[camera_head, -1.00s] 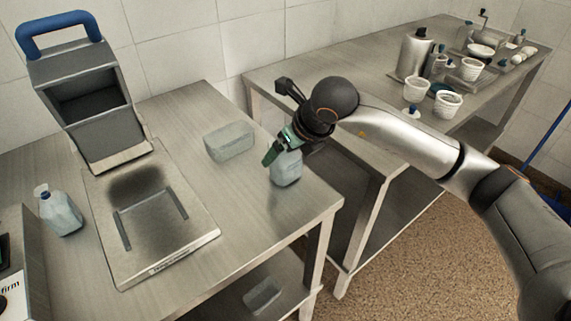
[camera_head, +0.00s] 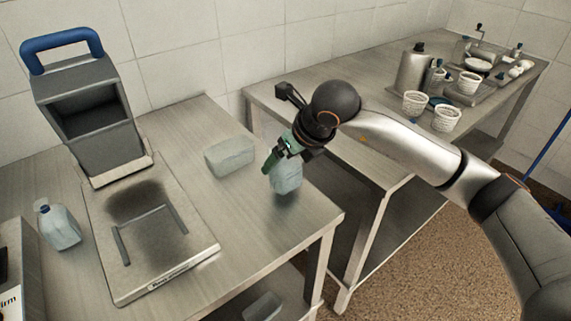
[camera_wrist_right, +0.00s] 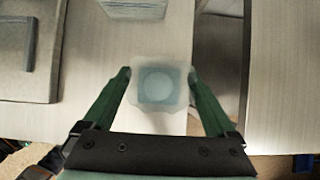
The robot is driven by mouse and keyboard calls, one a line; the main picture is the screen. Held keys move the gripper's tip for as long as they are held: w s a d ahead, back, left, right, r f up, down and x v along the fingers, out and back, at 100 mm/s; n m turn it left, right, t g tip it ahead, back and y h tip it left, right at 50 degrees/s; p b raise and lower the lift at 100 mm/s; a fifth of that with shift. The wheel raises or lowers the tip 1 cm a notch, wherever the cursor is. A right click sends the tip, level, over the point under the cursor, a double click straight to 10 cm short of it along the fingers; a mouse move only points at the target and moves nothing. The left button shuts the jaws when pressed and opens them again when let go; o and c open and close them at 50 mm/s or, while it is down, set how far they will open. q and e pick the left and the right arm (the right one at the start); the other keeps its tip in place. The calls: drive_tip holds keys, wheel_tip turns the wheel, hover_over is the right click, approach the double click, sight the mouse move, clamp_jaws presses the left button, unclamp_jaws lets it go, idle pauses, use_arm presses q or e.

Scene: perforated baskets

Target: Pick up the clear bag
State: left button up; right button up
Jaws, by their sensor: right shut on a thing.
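The clear bag (camera_head: 287,179), a pale bluish see-through thing, is at the right part of the near steel table. My right gripper (camera_head: 279,158) is shut on its upper part from above. In the right wrist view the bag (camera_wrist_right: 159,84) sits between the two green fingers (camera_wrist_right: 160,95), with a round shape showing through it. A dark shadow lies on the table just below the bag; I cannot tell if there is a gap. My left gripper is not in view.
A clear block-like container (camera_head: 230,156) stands left of the bag. Farther left are a flat grey device (camera_head: 190,255), a grey bin with a blue handle (camera_head: 90,100) and a translucent jug (camera_head: 60,228). The back table (camera_head: 350,100) holds white perforated baskets (camera_head: 446,118) and a metal canister (camera_head: 412,70).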

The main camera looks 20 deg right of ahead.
drive_tip(key=s+d+r+b, duration=0.1)
drive_tip(key=s+d+r, duration=0.2)
drive_tip(key=s+r, duration=0.8)
drive_tip(key=s, duration=0.2)
drive_tip(key=shift+s+d, duration=0.15)
drive_tip(key=shift+s, duration=0.2)
